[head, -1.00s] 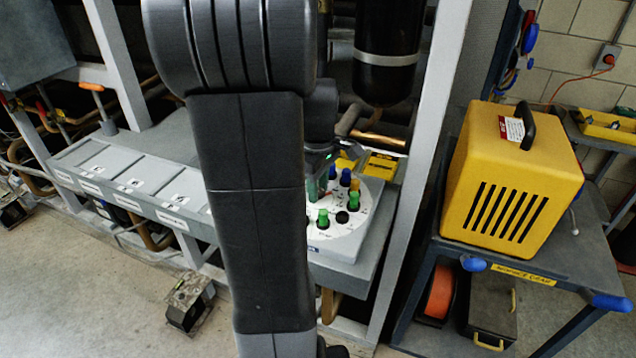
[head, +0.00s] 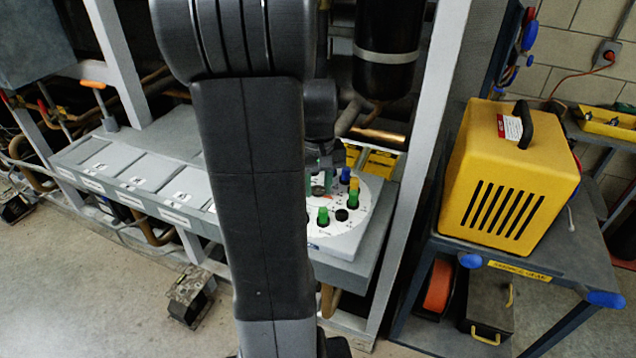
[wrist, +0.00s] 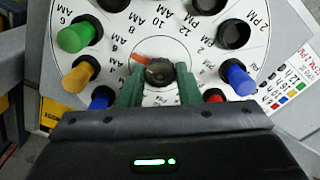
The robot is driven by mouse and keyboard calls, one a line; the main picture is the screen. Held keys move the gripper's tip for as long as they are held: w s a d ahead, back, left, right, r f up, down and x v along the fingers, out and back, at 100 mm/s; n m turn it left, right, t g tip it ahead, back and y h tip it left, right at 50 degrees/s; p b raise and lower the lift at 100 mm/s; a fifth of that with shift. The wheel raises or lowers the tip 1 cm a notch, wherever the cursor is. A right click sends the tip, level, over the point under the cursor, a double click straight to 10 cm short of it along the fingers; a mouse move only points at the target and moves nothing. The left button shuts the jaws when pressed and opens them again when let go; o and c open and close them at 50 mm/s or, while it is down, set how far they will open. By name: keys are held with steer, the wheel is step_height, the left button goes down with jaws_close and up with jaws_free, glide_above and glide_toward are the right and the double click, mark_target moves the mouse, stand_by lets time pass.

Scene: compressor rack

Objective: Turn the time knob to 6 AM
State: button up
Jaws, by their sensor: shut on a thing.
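The time knob (wrist: 160,72) is dark and round, at the centre of a white dial plate (wrist: 150,97) with dark hour marks. Its red-orange pointer (wrist: 139,57) points up and left in the wrist view, toward the small AM labels; I cannot read the exact hour. My gripper (wrist: 160,85) has its green fingers on both sides of the knob and is shut on it. In the head view my gripper (head: 321,182) is over the dial plate (head: 350,232), partly hidden by my arm.
Coloured pegs ring the knob, among them a green peg (wrist: 78,36), a yellow peg (wrist: 80,76) and a blue peg (wrist: 238,78). Some round sockets are empty. A yellow slotted box (head: 510,170) stands on a cart at right. A black cylinder (head: 388,75) hangs behind the dial.

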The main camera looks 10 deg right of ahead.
mark_target(318, 189)
steer(key=shift+m, duration=0.3)
stand_by(0.4)
steer(key=o, duration=1)
steer(key=shift+c, duration=0.2)
steer(key=shift+r, duration=0.1)
step_height(318, 189, up, 14)
steer(key=shift+f, duration=0.25)
